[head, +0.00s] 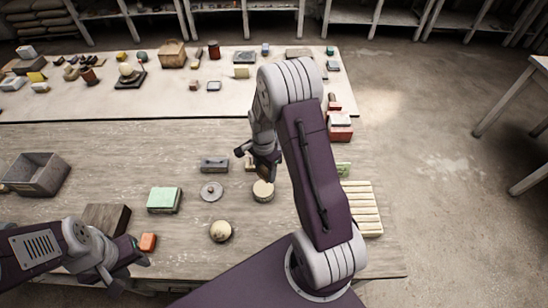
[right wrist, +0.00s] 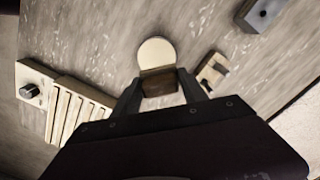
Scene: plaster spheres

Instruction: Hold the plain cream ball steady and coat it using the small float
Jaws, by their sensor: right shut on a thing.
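The plain cream ball (head: 220,231) rests on the near table in the head view, with no gripper touching it. My right gripper (head: 262,165) is beyond it and to the right. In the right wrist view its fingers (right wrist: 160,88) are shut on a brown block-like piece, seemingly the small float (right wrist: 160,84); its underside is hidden. A round cream-topped thing (head: 263,190) is close under the right gripper; it also shows in the right wrist view (right wrist: 156,53), partly covered by the held piece. My left gripper (head: 130,268) looks open and empty at the lower left, away from the ball.
A slatted cream rack (head: 363,208) is at the right edge. The far table holds many small things.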

